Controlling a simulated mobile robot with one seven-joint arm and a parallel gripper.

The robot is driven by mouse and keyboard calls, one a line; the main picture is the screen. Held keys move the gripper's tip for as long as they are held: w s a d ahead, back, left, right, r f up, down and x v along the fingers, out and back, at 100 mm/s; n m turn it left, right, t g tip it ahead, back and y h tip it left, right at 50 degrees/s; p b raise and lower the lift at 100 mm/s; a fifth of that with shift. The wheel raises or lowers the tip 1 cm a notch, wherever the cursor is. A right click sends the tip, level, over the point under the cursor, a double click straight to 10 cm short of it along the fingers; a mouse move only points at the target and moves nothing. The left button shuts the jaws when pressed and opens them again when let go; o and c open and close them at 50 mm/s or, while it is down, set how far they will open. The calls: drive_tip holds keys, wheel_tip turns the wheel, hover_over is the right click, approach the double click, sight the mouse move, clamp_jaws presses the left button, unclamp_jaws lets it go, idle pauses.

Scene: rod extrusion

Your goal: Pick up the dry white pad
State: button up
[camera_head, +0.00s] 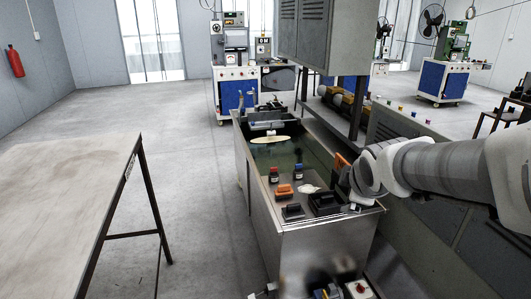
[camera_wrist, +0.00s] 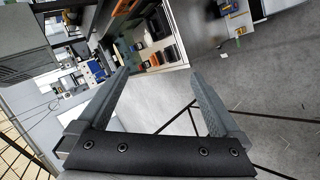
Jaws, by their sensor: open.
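A small white, crumpled-looking pad (camera_head: 308,188) lies on the flat metal shelf (camera_head: 262,206) at the near end of the water tank, in the head view. It sits between an orange block (camera_head: 284,190) and a black open box (camera_head: 324,203). I cannot tell from its look whether it is dry. My gripper shows in the wrist view (camera_wrist: 160,75), with its two grey fingers wide apart and nothing between them. In the head view my arm reaches in from the right, its end beside the tank's right rim. The pad is not clearly made out in the wrist view.
A smaller black box (camera_head: 292,211) and two small bottles, one red-capped (camera_head: 273,175) and one blue-capped (camera_head: 299,172), share the shelf. Greenish water fills the tank (camera_head: 330,240) behind, with a pale oval piece (camera_head: 270,139). A grey cabinet (camera_head: 325,35) overhangs the far right.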

drive_tip(key=w+d+f+n+t+b, duration=0.15)
drive_tip(key=w+f+n+b, duration=0.35)
drive_tip(key=w+f+n, duration=0.6)
drive_tip(key=n+t+y+b, duration=0.2)
drive_tip(key=n+y+b, duration=0.3)
drive_tip(key=n, duration=0.9)
approach(294, 206)
drive_tip(key=shift+h, duration=0.5)
drive_tip(key=b+x, duration=0.2)
drive_tip(key=x, duration=0.3)
drive_tip(key=shift+w, duration=0.35)
drive_tip(key=shift+a+b+x, duration=0.15)
drive_tip(key=shift+b+x, duration=0.25)
drive_tip(key=shift+x, duration=0.9)
drive_tip(key=shift+a+b+x, duration=0.15)
drive_tip(key=shift+b+x, duration=0.2)
drive_tip(key=shift+x, duration=1)
drive_tip(key=shift+s, duration=0.1)
drive_tip(key=shift+c, duration=0.3)
drive_tip(key=c, duration=1.3)
